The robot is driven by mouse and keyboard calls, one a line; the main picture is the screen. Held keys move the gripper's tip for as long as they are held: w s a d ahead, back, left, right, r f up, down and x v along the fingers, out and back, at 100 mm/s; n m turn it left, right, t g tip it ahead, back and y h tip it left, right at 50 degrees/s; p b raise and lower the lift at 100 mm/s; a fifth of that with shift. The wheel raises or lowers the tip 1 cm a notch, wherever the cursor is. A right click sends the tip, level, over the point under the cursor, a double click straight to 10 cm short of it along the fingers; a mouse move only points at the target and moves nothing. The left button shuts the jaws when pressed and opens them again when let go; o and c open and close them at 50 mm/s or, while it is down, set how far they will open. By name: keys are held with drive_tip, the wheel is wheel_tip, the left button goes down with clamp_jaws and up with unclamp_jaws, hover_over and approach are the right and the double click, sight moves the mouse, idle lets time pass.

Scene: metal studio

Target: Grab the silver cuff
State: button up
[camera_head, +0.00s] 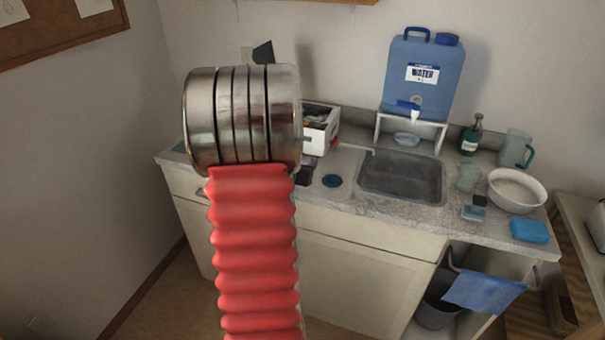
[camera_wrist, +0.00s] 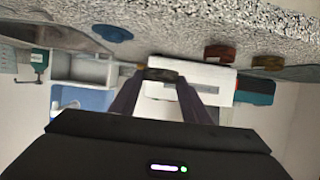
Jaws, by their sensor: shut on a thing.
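In the wrist view the two dark fingers of my gripper (camera_wrist: 160,85) reach up from the bottom and close in toward each other. Between their tips is a small dark grey band with a metallic look, which fits the silver cuff (camera_wrist: 161,74). My gripper is shut on it. The cuff's far side is hidden and its shape is hard to make out. In the head view the gripper and cuff do not show clearly; a large silver ringed cylinder above a red ribbed sleeve, part of my arm, blocks that area.
The speckled counter (camera_head: 400,205) holds a sink (camera_head: 402,176), a white box (camera_head: 320,130), a blue disc (camera_head: 332,181), a green bottle (camera_head: 471,135), a white bowl (camera_head: 515,190) and a blue sponge (camera_head: 530,230). A blue water jug (camera_head: 425,85) stands behind the sink.

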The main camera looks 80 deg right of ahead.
drive_tip(key=shift+r, duration=2.4)
